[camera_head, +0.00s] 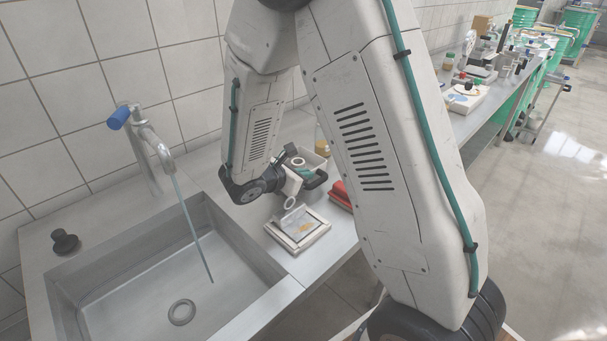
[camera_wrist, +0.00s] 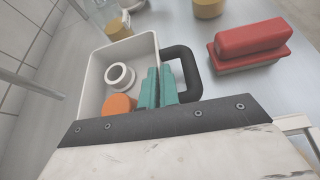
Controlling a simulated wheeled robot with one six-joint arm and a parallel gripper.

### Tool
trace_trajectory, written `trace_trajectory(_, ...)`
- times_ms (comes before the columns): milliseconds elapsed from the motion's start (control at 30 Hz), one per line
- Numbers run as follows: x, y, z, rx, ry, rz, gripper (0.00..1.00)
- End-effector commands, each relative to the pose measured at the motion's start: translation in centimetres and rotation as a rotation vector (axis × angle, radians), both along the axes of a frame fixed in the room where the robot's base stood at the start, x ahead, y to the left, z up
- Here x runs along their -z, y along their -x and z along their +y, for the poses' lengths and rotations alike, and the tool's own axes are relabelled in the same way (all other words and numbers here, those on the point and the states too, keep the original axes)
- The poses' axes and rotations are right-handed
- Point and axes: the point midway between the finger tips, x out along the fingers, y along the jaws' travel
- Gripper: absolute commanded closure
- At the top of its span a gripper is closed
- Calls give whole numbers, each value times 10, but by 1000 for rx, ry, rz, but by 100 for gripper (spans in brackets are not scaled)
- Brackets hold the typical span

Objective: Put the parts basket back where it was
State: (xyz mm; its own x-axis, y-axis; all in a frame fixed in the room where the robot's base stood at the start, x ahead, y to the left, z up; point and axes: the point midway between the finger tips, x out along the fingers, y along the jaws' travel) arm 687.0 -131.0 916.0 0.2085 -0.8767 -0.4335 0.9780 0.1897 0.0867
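The parts basket (camera_wrist: 87,82) is a white open box with a black loop handle (camera_wrist: 190,72) on its right side in the wrist view. A white ring (camera_wrist: 120,76) and an orange round part (camera_wrist: 119,104) lie inside it. My gripper (camera_wrist: 158,86) has two teal fingers close together, with the basket's right wall between them near the handle, and looks shut on it. I cannot tell whether the basket rests on the counter.
A sink (camera_head: 150,290) with a blue-knobbed faucet (camera_head: 150,150) is left. A shallow framed tray (camera_head: 297,243) lies on the counter in front of my gripper. A red object (camera_wrist: 252,42) lies right of the basket; an amber-coloured jar (camera_wrist: 208,9) and a bottle (camera_wrist: 118,27) are behind.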

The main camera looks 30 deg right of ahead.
Motion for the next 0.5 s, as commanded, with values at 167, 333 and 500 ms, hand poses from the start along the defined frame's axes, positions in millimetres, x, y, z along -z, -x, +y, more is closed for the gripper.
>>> trace_trajectory(167, 2, 0, 0, 0, 0, 0, 75)
trace_trajectory(333, 2, 0, 0, 0, 0, 0, 75)
trace_trajectory(500, -2, 0, 0, 0, 0, -1, 75)
